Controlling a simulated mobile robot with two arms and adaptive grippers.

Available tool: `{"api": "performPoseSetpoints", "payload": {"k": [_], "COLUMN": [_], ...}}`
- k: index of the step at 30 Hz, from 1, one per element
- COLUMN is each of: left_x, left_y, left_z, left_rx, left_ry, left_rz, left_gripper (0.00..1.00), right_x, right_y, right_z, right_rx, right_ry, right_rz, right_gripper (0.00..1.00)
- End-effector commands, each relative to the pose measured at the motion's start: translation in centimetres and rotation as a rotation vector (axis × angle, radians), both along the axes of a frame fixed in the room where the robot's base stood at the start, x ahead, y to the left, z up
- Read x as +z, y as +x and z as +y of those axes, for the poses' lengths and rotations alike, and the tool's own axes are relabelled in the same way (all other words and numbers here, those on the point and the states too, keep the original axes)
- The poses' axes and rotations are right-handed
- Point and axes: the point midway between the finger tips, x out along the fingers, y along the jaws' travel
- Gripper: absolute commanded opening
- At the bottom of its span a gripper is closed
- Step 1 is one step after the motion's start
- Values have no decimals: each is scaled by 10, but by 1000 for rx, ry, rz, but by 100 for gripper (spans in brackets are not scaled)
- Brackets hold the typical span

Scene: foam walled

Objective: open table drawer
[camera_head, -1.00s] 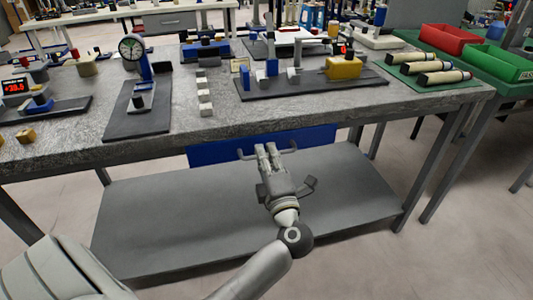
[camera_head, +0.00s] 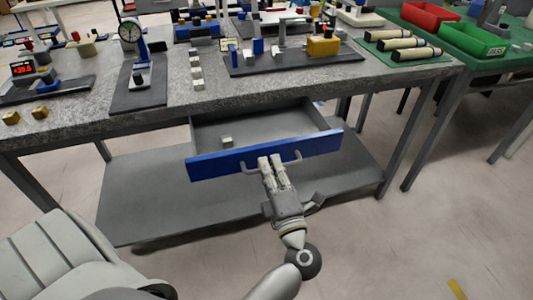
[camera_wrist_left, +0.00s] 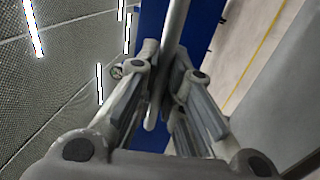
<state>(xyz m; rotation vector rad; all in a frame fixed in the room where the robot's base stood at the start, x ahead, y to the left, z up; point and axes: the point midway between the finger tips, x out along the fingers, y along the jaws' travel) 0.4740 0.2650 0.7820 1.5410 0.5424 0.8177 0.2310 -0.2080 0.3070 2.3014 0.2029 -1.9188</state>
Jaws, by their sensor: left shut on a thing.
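The table drawer has a blue front (camera_head: 218,165) and a grey inside (camera_head: 275,122). It stands pulled out from under the grey speckled tabletop, and a small light block (camera_head: 227,141) lies in it. My left gripper (camera_head: 270,163) is shut on the bar handle (camera_head: 291,163) at the middle of the drawer front. In the left wrist view the handle bar (camera_wrist_left: 175,35) runs between the fingers (camera_wrist_left: 165,85), with the blue front (camera_wrist_left: 150,30) behind it. My right gripper is not in view.
The tabletop (camera_head: 225,100) carries a dial gauge stand (camera_head: 131,35), a yellow block (camera_head: 323,46) and other fixtures. A grey lower shelf (camera_head: 140,205) lies under the drawer. A green table (camera_head: 420,65) with red and green bins stands at the right.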

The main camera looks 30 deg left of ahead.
Motion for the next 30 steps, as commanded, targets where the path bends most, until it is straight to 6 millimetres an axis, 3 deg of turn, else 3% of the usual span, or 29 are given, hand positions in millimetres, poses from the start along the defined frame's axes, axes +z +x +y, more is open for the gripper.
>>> {"api": "performPoseSetpoints", "payload": {"k": [6,19,20,24,30], "left_x": [-1,-1,-1,-1,0], "left_y": [-10,-12,-12,-12,-12], "left_z": [-12,-14,-14,-14,-14], "left_rx": [-1,0,0,0,0], "left_ry": [-2,-2,-2,-1,-1], "left_rz": [2,1,1,1,1], "left_gripper": [0,0,13,31,32], "right_x": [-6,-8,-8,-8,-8], "right_y": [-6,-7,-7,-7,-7], "right_z": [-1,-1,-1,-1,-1], "right_rx": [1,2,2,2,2], "right_ry": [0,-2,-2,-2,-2], "right_rz": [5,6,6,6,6], "right_gripper": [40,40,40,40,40]}}
